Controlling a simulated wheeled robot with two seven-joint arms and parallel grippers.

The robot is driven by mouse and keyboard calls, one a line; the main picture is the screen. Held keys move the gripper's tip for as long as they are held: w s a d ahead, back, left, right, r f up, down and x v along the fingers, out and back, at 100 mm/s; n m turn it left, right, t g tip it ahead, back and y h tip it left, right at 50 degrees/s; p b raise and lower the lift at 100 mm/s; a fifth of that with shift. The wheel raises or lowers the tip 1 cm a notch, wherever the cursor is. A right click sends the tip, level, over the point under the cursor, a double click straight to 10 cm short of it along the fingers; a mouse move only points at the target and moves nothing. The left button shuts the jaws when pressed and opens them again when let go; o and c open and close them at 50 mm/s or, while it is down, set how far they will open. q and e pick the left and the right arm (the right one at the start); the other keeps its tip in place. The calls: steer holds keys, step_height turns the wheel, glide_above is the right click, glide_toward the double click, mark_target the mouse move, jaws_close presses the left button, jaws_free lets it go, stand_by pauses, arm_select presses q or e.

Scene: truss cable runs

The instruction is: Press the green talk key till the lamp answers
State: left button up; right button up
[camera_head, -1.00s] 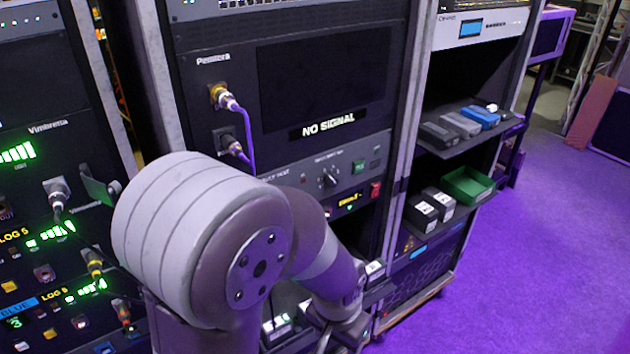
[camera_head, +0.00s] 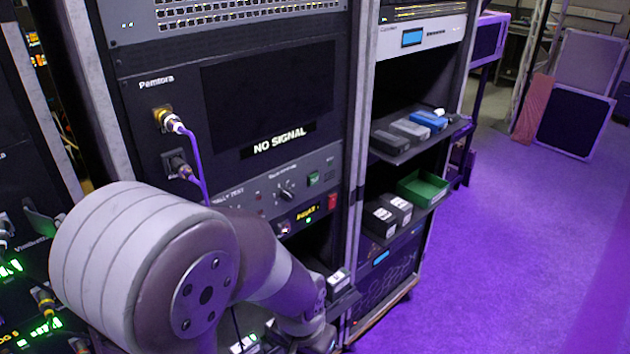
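A small green key (camera_head: 313,179) sits on the grey control strip below the "NO SIGNAL" screen, right of a black rotary knob (camera_head: 286,192). Its label is too small to read, so I cannot tell if it is the talk key. A small lit green lamp (camera_head: 308,220) shows beside an amber display (camera_head: 306,211) on the strip below. One of my arms crosses the lower left, in front of the rack and apart from the green key. Its far end runs to the bottom edge, and no gripper fingers show. My other arm is out of view.
A red switch (camera_head: 332,201) is close to the green key. Purple cables (camera_head: 196,160) hang left of the screen (camera_head: 268,97). The right rack's shelves hold dark boxes, a blue one (camera_head: 429,120) and a green tray (camera_head: 422,189). The purple floor (camera_head: 520,250) at right is clear.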

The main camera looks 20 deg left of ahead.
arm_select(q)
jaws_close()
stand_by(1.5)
